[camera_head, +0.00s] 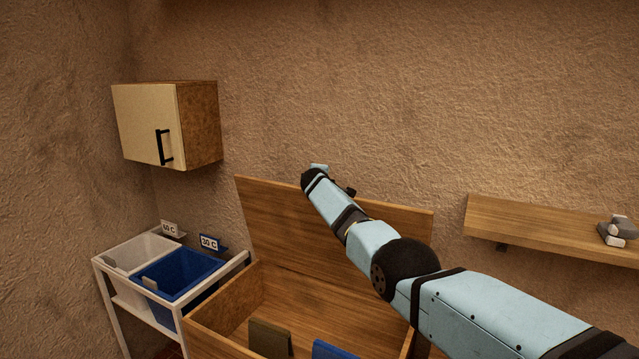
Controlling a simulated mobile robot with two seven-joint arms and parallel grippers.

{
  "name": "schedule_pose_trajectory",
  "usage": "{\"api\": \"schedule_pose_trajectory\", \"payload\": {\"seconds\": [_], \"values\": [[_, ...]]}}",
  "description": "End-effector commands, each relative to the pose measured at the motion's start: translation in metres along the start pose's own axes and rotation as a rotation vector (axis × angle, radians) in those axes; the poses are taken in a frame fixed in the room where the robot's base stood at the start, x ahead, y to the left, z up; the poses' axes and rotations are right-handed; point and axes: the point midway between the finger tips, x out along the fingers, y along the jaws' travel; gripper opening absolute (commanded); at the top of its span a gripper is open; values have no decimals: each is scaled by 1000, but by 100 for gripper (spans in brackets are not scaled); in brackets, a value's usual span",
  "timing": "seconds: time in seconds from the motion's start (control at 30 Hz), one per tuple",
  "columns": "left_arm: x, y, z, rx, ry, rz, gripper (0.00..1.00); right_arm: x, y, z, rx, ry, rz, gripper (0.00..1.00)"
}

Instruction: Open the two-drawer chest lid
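The wooden chest (225,317) stands low in the middle, with its front lower part out of the picture. Its lid (275,222) is raised and leans back near the wall, so the chest's inside shows. My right arm comes in from the lower right and crosses in front of the lid. My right gripper (318,170) is at the arm's far end, at the lid's upper edge; its fingers are mostly hidden, and I cannot tell whether it touches the lid. My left gripper is not in view. The chest's drawers are not in view.
Inside the chest are a brown divider (269,338) and a blue one (333,350). At left, a white rack (112,284) holds a white bin and a blue bin (180,271). A closed cupboard (147,125) and a wooden shelf (540,224) hang on the wall.

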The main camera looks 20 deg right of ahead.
Motion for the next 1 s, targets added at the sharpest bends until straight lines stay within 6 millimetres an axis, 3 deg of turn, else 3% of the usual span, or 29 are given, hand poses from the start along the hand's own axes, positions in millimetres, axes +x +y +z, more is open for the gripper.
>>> {"api": "schedule_pose_trajectory", "payload": {"seconds": [0.47, 0.5, 0.57, 1.0], "values": [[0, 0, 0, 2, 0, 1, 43, 0, 4, 1, 2, -2, 1, 0], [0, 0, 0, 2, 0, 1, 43, 0, 4, 1, 2, -2, 1, 26], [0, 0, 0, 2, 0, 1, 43, 0, 4, 1, 2, -2, 0, 40], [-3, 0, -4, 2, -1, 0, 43, -4, 2, -2, 3, 1, -2, 42]]}}
